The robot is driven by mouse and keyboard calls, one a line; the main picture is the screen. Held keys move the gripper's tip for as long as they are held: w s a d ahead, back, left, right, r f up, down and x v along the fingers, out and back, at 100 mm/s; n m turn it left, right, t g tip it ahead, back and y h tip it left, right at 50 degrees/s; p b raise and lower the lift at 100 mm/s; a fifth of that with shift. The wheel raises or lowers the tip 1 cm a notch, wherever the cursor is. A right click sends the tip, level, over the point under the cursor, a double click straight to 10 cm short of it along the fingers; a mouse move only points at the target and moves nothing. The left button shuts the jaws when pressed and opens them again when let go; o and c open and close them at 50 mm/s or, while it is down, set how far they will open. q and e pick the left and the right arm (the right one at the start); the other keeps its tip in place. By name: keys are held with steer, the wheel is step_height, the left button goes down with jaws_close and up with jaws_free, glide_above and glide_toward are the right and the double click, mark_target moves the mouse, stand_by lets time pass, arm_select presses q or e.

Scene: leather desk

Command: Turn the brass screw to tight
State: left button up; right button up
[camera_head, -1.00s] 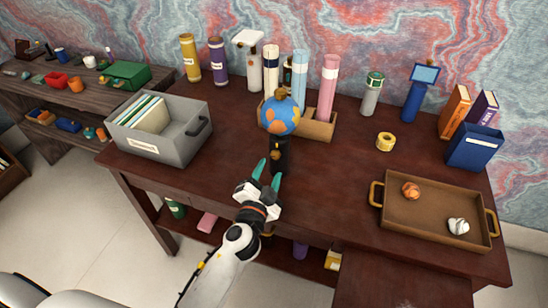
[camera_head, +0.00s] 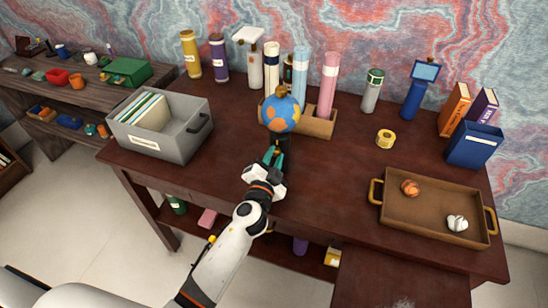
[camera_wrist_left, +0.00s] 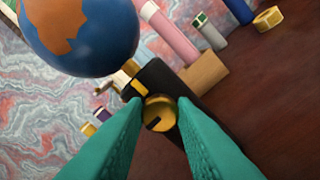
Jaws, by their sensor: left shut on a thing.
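The brass screw (camera_wrist_left: 159,113) sits on the front of a black stand below a blue and orange globe (camera_head: 281,114). Its round head has a dark slot, seen tilted in the left wrist view. My left gripper (camera_head: 273,156) has its teal fingers at the front of the stand. In the left wrist view the fingertips (camera_wrist_left: 158,105) lie on both sides of the screw head and are shut on it. The black stand (camera_wrist_left: 180,88) shows behind the screw. In the head view the fingers hide the screw. My right gripper is not in view.
A grey file box (camera_head: 185,139) stands to the left on the desk (camera_head: 330,185). A brown tray (camera_head: 430,222) with two crumpled balls lies to the right. A yellow tape roll (camera_head: 386,139) and several tubes stand behind. The desk between globe and tray is clear.

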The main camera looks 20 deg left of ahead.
arm_select(q)
steer(key=shift+m, duration=0.4)
steer(key=m, duration=0.4)
steer(key=shift+f, duration=0.1)
steer(key=m, duration=0.9)
steer(key=m+p, duration=0.1)
steer(key=m, duration=0.3)
steer(key=shift+f, duration=0.1)
stand_by(0.4)
steer(key=o, duration=1)
